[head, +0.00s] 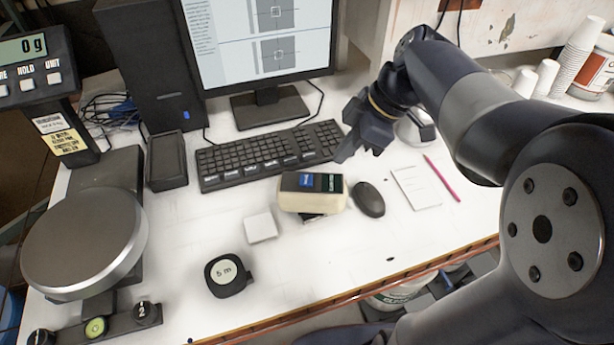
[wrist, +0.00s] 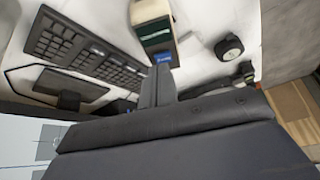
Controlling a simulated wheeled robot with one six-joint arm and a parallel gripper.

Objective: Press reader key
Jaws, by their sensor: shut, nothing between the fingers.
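A cream box-shaped device with a dark top (head: 312,204), which I take to be the reader, lies on the white desk in front of the keyboard. Its top carries a blue patch and a green patch. A small dark part shows under its front edge. In the wrist view it also shows (wrist: 154,28) beyond my fingertips, with the blue patch near them in the picture. My gripper (head: 344,156) is shut and empty, above the desk, up and right of the device in the head view. I see no contact. Its closed fingers show in the wrist view (wrist: 161,72).
A keyboard (head: 268,155) lies behind the device, and a mouse (head: 368,199) to its right. A scale (head: 85,235) stands left, a monitor (head: 260,45) behind. The front middle desk is clear.

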